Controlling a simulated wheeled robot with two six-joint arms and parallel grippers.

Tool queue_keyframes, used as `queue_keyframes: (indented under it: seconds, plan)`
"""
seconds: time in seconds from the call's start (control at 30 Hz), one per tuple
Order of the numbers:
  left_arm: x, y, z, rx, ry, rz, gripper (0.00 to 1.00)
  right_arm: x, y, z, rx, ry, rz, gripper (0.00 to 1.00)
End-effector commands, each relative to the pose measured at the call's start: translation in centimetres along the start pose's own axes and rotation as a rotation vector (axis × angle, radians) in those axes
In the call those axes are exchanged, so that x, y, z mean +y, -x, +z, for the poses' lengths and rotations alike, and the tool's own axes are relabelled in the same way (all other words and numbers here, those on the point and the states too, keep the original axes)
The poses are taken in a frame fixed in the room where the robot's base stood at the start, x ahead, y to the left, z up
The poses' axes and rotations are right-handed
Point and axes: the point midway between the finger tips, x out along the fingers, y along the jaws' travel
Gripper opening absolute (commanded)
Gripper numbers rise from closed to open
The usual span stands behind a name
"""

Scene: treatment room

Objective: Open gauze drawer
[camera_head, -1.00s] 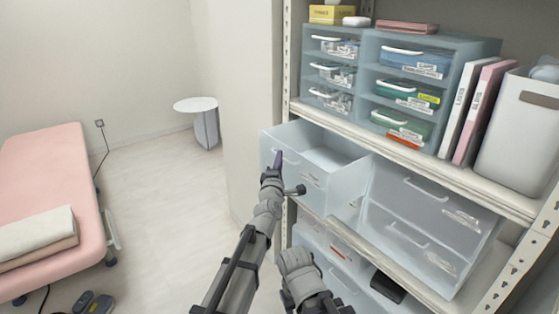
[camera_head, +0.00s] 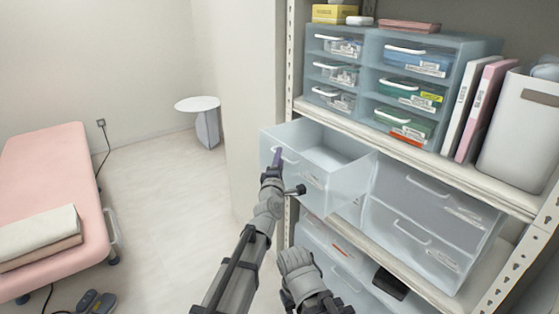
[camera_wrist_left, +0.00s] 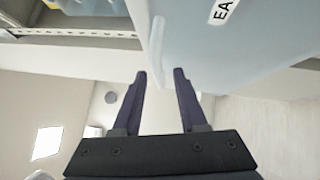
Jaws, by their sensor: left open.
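A translucent pale drawer (camera_head: 315,182) on the middle shelf stands well pulled out, and its empty-looking inside shows from above. My left gripper (camera_head: 278,157) is at the front of this drawer, near its handle. In the left wrist view, my left gripper (camera_wrist_left: 160,74) has its two dark fingers apart with nothing between them. The pale drawer handle (camera_wrist_left: 158,50) lies just beyond the fingertips, apparently clear of them. I cannot read which drawer is for gauze. My right gripper does not show.
Closed translucent drawers (camera_head: 425,190) stand right of the open one. Small blue drawer units (camera_head: 408,85), binders (camera_head: 480,108) and a white bin (camera_head: 520,130) fill the shelf above. A pink bed (camera_head: 50,190) and round table (camera_head: 197,104) stand left, with clear floor between.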

Motion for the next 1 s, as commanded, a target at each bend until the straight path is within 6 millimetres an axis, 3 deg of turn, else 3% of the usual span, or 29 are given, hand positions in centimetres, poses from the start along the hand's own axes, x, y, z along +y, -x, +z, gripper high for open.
queue_keyframes:
  seconds: [0.27, 0.67, 1.0]
  plan:
    - [0.0, 1.5, 0.0, 0.000, -0.001, 0.000, 0.42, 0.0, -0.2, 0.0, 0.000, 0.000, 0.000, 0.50]
    - [-0.1, 7.5, -0.1, 0.000, 0.001, 0.000, 0.42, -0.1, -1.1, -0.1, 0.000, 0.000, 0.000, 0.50]
    - [0.0, 7.8, 0.0, 0.000, -0.001, 0.000, 0.42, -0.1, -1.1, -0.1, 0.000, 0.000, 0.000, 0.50]
